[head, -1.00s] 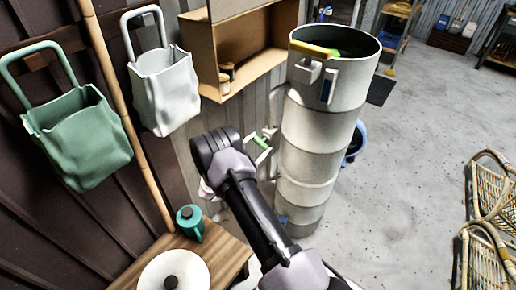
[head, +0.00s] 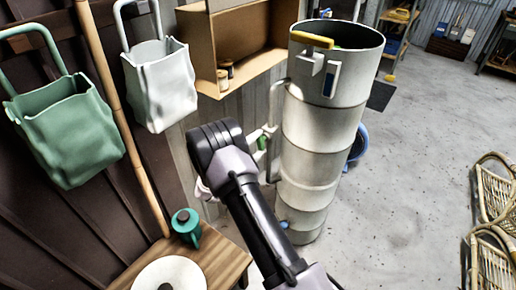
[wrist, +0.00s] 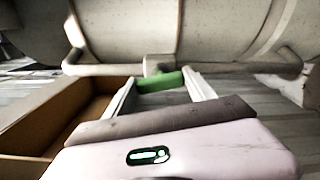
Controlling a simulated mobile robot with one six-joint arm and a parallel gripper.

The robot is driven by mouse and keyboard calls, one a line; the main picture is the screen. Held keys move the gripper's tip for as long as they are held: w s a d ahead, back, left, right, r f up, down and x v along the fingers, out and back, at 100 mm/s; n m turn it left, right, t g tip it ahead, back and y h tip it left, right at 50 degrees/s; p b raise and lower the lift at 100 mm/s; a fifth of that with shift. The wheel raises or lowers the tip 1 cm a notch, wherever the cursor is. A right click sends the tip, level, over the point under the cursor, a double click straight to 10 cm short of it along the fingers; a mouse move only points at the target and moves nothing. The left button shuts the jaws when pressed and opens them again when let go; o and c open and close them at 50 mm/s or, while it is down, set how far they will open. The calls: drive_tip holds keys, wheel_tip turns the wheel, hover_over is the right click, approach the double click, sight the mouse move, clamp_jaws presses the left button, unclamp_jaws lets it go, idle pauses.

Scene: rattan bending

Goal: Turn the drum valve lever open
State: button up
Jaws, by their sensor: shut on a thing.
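The drum (head: 318,130) is a tall, pale grey, banded cylinder standing upright right of my arm. In the wrist view its wall (wrist: 170,25) fills the top, with a thin grey pipe (wrist: 110,70) running across it and a small valve body (wrist: 158,64) in the middle. The green valve lever (wrist: 168,83) lies just in front of that valve body, between my pale fingers. My gripper (wrist: 165,85) is shut on it. In the head view, my gripper (head: 265,138) is at the drum's left side, and only a small green bit of the lever (head: 262,143) shows.
A cardboard-coloured open box shelf (head: 200,55) hangs behind on the wall. White (head: 160,85) and green (head: 68,135) bags hang at left. A wooden table (head: 222,258) with a teal canister (head: 186,224) stands below. Rattan chairs (head: 492,265) are at right; the floor between is clear.

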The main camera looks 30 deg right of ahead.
drive_tip(key=shift+m+b, duration=0.35)
drive_tip(key=shift+m, duration=0.85)
drive_tip(key=o, duration=1.4)
drive_tip(key=p+v, duration=0.5)
drive_tip(key=v, duration=1.2)
drive_tip(key=shift+s+a, duration=0.15)
drive_tip(key=shift+a, duration=0.05)
